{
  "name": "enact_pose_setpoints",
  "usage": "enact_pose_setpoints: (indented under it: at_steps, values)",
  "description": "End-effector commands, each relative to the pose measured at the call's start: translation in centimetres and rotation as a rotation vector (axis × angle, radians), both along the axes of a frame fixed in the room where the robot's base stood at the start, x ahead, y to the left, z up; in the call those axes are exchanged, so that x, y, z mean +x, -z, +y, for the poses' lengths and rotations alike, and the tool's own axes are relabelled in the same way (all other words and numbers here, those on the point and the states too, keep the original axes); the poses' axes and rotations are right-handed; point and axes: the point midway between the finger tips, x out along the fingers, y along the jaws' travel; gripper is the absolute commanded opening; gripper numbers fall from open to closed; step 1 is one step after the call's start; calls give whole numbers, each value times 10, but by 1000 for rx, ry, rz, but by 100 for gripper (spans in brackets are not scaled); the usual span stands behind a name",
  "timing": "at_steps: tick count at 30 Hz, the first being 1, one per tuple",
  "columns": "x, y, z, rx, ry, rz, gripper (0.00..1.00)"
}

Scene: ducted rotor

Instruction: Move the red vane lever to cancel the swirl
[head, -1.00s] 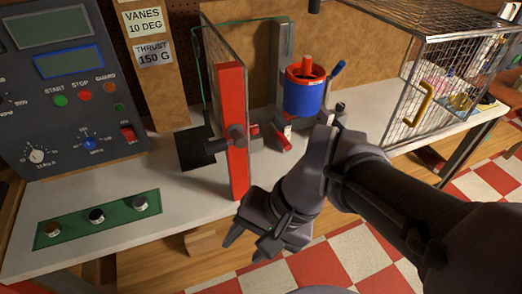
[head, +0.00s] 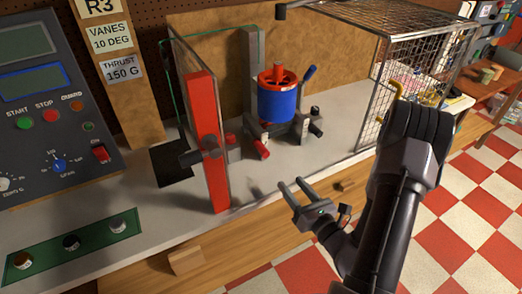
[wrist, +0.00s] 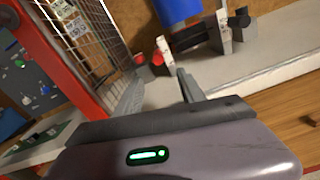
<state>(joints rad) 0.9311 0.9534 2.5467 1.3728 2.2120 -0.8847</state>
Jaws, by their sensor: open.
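The ducted rotor (head: 277,100) is a blue cylinder with a red top, held on a stand on the bench. A red-tipped lever (head: 262,149) sticks out below it toward the front; I take this as the red vane lever, though it is small. In the wrist view a red tip (wrist: 157,58) shows beyond my fingers, beside a pale upright piece. My gripper (head: 291,184) is open and empty, in front of the bench edge, to the lower right of the lever and apart from it. Its fingers point up and left toward the stand.
A clear panel with a red upright post (head: 207,150) stands left of the rotor. A wire cage (head: 415,55) stands open to the right. A control box (head: 55,100) and a green strip with knobs (head: 75,243) are at left.

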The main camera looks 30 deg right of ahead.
Motion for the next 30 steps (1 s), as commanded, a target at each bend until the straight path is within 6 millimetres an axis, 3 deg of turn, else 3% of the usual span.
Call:
enact_pose_setpoints:
  at_steps: [3,12,16,22,30]
  values:
    - [23,10,4,-10,-11,-10,47]
    - [112,-2,8,-1,-14,-8,47]
    - [141,-1,9,-1,-12,-6,47]
    - [164,-1,9,0,-10,-5,47]
    - [168,-1,9,1,-9,-4,47]
